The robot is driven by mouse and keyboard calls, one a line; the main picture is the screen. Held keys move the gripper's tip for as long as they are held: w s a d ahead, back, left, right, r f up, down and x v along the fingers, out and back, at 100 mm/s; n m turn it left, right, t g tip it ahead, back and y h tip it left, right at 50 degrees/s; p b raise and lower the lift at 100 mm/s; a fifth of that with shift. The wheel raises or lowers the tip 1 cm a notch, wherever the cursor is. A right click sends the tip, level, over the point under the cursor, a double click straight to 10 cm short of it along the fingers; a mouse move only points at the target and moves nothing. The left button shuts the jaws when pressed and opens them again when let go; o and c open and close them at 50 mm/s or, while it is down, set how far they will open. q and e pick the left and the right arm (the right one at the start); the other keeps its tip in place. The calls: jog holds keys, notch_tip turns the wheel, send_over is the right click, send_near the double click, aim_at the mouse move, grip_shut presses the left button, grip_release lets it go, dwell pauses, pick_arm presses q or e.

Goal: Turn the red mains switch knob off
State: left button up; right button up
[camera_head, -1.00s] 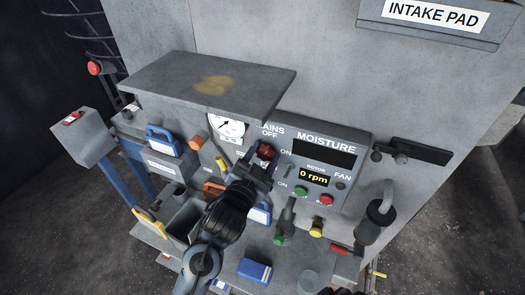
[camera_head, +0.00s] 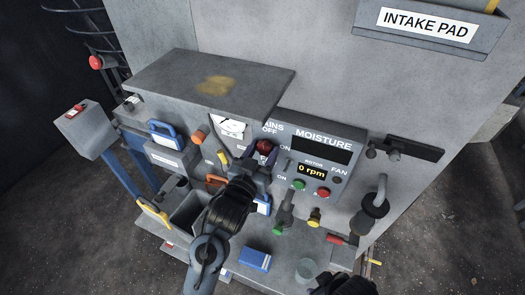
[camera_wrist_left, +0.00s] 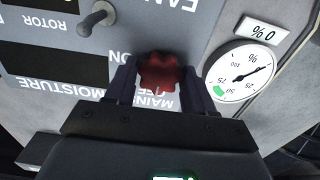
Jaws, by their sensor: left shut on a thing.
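The red mains switch knob (camera_head: 265,146) is on the grey control panel (camera_head: 338,134), beside the MAINS OFF and ON lettering. My left gripper (camera_head: 260,162) is at the knob and partly covers it. In the left wrist view the red knob (camera_wrist_left: 160,73) sits between the two dark fingers of my left gripper (camera_wrist_left: 160,84), which is shut on it. The lettering there is upside down and partly hidden by the gripper. A dark part of mine (camera_head: 342,286) shows at the bottom edge; its jaws cannot be made out.
A shelf (camera_head: 205,85) juts out above left of the knob. A round gauge (camera_wrist_left: 239,73) is beside it. Below the display are a green button (camera_head: 299,184), a red button (camera_head: 323,193) and a small toggle (camera_wrist_left: 98,18). A blue box (camera_head: 255,259) lies on the lower ledge.

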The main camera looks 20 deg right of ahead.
pick_arm(q)
jog(key=o, duration=1)
jog(key=shift+a, duration=0.1)
jog(key=shift+s+a+f, duration=0.1)
jog(key=shift+s+a, duration=0.3)
jog(key=shift+s, duration=0.05)
jog(key=shift+b+v, duration=1.4)
jog(key=shift+v, duration=3.35)
